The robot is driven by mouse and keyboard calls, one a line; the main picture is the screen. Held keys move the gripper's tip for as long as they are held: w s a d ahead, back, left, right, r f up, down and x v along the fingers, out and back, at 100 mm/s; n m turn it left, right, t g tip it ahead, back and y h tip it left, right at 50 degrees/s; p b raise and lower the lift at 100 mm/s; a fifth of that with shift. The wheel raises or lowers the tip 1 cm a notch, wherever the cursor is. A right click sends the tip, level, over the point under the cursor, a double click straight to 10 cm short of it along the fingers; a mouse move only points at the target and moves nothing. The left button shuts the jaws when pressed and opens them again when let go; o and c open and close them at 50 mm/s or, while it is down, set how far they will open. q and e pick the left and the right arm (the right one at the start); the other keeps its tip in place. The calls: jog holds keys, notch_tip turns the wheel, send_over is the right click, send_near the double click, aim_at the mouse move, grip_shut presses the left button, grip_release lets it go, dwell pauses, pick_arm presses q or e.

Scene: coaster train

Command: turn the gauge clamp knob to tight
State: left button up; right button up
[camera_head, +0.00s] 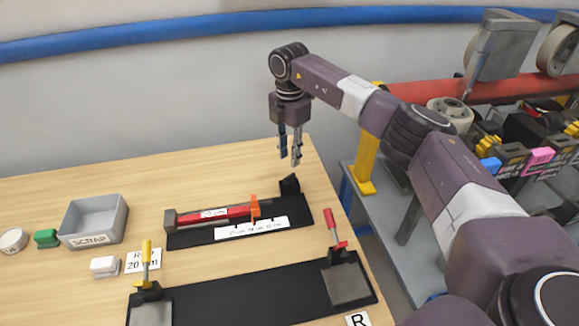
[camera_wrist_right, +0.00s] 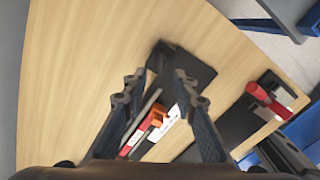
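The gauge lies on a black base (camera_head: 185,240) in the middle of the table, with a red bar (camera_head: 230,212) and a white scale label (camera_head: 252,228). An orange piece (camera_head: 254,207) stands on the bar; it also shows in the right wrist view (camera_wrist_right: 158,119). A dark angled block (camera_head: 290,184) stands at the base's far right end. I cannot tell which of these is the clamp knob. My right gripper (camera_head: 290,158) points down above that far right end, its fingers apart and empty; they show in the right wrist view (camera_wrist_right: 157,82). My left gripper is out of view.
A nearer black fixture (camera_head: 240,291) has a yellow-handled clamp (camera_head: 147,256) at left and a red-handled clamp (camera_head: 334,240) at right. A grey scrap bin (camera_head: 95,218) and small green (camera_head: 46,238) and white (camera_head: 104,267) blocks are at left. The table behind the gauge is clear.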

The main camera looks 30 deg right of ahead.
notch_tip(320, 180, up, 5)
jog(key=shift+r, duration=0.1)
dwell(0.6)
